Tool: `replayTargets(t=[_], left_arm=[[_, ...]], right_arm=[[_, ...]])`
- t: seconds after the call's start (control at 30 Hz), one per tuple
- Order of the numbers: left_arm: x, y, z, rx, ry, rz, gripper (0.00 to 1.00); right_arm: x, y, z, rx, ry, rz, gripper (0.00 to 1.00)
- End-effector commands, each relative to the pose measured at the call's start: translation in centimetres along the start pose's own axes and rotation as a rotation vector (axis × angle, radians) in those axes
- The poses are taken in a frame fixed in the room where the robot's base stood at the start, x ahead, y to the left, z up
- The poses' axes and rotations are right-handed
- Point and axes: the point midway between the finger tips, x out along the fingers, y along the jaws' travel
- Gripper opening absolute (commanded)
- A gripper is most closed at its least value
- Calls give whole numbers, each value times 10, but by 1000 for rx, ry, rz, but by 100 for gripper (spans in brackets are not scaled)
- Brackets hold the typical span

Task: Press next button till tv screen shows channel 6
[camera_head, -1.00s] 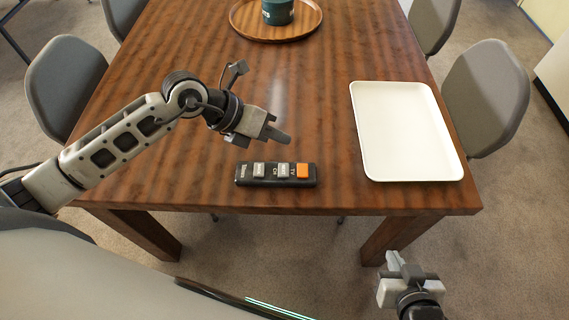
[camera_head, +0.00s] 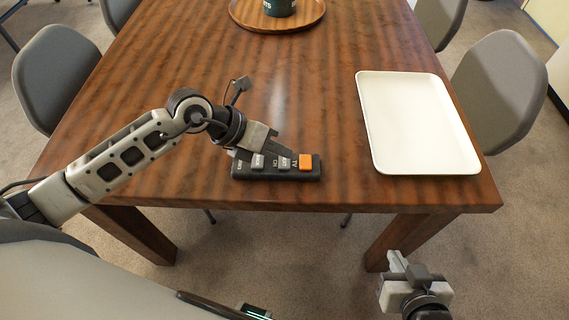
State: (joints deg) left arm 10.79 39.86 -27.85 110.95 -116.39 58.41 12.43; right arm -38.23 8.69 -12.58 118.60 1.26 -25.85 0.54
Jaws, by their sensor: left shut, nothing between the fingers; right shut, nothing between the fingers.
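A black remote (camera_head: 308,174) lies on the wooden table near its front edge. It has an orange button (camera_head: 306,161) at its right end and grey buttons further left, one of them a grey button (camera_head: 284,163) beside the orange one. My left gripper (camera_head: 276,150) is shut and empty, low over the remote, its tip at or just above the grey buttons. I cannot tell whether it touches one. My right gripper (camera_head: 393,262) is shut and empty, in front of the table, away from the remote. No TV screen is in view.
A white tray (camera_head: 418,120) lies on the table's right side. A round wooden tray (camera_head: 245,14) with a dark green cup (camera_head: 280,7) stands at the back. Grey chairs flank the table (camera_head: 190,65). The table's middle is clear.

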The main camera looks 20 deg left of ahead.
Motion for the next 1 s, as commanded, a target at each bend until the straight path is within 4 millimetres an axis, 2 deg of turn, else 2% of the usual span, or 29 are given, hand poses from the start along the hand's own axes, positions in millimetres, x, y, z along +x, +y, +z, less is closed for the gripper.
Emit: replayTargets(t=[1.0], left_arm=[[2,1,-1,0,-1,0,0]], right_arm=[[2,-1,-3,6,11,1,0]])
